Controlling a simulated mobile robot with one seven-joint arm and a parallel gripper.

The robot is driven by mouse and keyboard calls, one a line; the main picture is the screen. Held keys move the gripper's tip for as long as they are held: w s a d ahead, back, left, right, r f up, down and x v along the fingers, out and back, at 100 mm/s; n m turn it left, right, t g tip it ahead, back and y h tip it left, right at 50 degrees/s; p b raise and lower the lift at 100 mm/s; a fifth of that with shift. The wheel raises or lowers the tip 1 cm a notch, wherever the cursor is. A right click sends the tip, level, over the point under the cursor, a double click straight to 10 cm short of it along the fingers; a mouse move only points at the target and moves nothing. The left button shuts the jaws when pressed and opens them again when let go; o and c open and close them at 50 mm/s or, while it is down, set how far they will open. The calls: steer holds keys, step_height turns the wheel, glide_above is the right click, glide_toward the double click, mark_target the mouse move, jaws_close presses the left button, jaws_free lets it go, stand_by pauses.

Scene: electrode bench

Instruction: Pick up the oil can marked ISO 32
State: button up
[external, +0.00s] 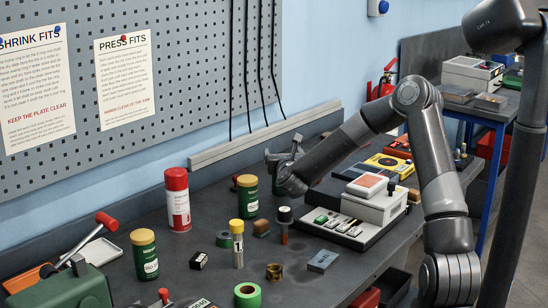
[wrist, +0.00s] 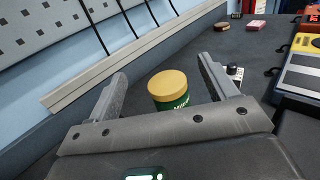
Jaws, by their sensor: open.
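The fingers are apart and hold nothing. I cannot tell which can is ISO 32.
A red spray can (external: 178,205) stands left of the back can. A grey device (external: 350,213) stands to the right. A wall rail (external: 265,137) runs behind.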

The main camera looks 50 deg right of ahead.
steer(key=w+d+f, duration=0.3)
steer(key=shift+w+d+f, duration=0.25)
steer(key=shift+w+f, duration=0.05)
steer(key=shift+f, duration=0.1)
steer(key=c, duration=1.6)
jaws_close()
steer(key=shift+r, duration=0.1)
